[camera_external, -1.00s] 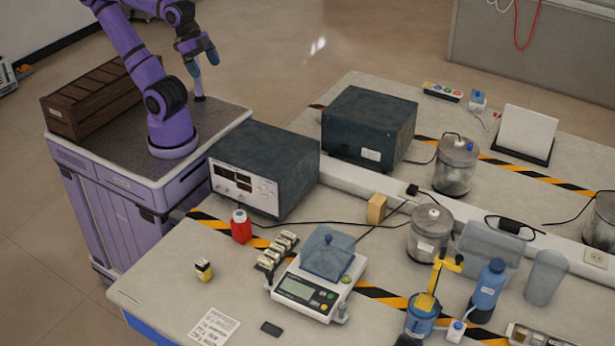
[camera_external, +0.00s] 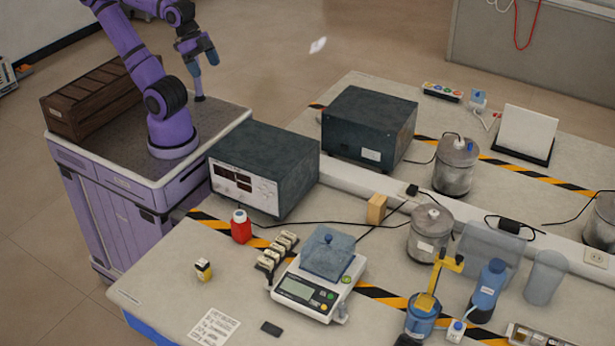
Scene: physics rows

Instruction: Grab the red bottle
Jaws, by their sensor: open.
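My gripper (camera_external: 205,68) is at the top left, above my purple base and well away from the bottle. Its fingers point down, apart and empty.
The dark instrument box (camera_external: 262,168) stands between my base and the table's middle. The table's front left corner (camera_external: 150,285) is clear.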

